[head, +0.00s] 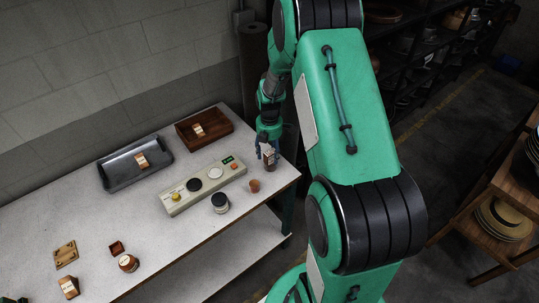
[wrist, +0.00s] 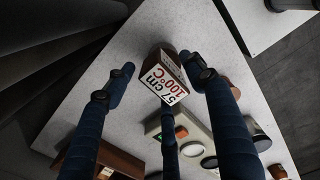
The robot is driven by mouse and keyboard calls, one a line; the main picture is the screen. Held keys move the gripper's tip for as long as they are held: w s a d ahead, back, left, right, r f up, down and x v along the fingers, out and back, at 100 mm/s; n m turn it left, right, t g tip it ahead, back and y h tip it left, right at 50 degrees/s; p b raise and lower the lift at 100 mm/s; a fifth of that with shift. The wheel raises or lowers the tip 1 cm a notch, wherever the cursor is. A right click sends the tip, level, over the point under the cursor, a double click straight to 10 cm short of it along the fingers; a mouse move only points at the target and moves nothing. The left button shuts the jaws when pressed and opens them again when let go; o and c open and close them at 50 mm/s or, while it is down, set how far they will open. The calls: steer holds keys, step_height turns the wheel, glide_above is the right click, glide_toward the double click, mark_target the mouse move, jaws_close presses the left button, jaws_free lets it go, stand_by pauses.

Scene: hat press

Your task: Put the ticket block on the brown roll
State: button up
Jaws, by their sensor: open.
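A dark brown block with a white label reading "57 cm 100°C" (wrist: 165,82) stands between my open fingers in the wrist view. I take it for the ticket block; in the head view it (head: 269,160) shows below my gripper (head: 267,146) at the table's right end. In the wrist view my gripper (wrist: 160,75) has its fingers spread around the block, with gaps on the left and right. A small reddish-brown cylinder (head: 254,186) stands on the table just in front of the block. It may be the brown roll, but I cannot tell.
A beige control panel (head: 203,186) with knobs lies left of my gripper, with a dark-lidded jar (head: 220,203) in front. A wooden tray (head: 218,123) and grey tray (head: 118,179) at the back hold labelled blocks. A brown jar (head: 128,263) stands front left. The table's middle left is clear.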

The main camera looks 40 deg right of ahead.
mark_target(269, 151)
step_height(269, 151, up, 11)
steer(key=shift+r+p, duration=0.1)
steer(key=shift+p, duration=0.55)
stand_by(0.4)
steer(key=s+a+r+m+t, duration=0.1)
steer(key=s+a+r+m, duration=0.3)
steer(key=a+r, duration=0.55)
steer(key=s+a+r+m+t, duration=0.2)
steer(key=s+a+r+m, duration=0.2)
steer(key=a+r, duration=0.55)
steer(key=s+a+r+m+t, duration=0.1)
steer(key=s+a+r+m, duration=0.3)
steer(key=s, duration=0.5)
steer(key=s+a+r+m+t, duration=0.1)
steer(key=s+a+r+m, duration=0.4)
steer(key=s, duration=0.4)
steer(key=shift+s+a+r+m+t, duration=0.3)
steer(key=shift+r+m, duration=0.2)
steer(key=shift+r, duration=0.1)
